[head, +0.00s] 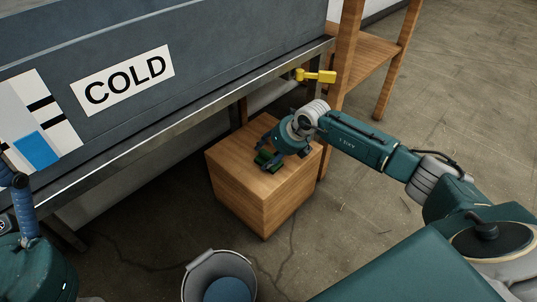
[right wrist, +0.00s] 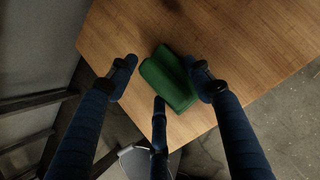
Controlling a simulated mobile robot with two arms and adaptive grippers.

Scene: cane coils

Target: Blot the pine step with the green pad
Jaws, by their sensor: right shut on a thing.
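The pine step (head: 236,188) is a wooden block standing on the floor below the grey COLD unit. The green pad (head: 263,157) is at its top face, partly hidden by my right gripper (head: 268,156). In the right wrist view the green pad (right wrist: 168,78) lies between the dark blue fingers of the right gripper (right wrist: 162,72), over the wood top (right wrist: 240,40). The right gripper is shut on the pad. Whether the pad presses on the wood is hard to tell. A blue ribbed part of my left gripper (head: 22,205) shows at the left edge; its fingertips are not clear.
A grey bucket (head: 192,268) with blue inside stands on the floor in front of the step. A yellow handle (head: 318,76) juts from the unit behind my right gripper. A wooden shelf frame (head: 348,60) stands behind the step. Open concrete floor lies to the right.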

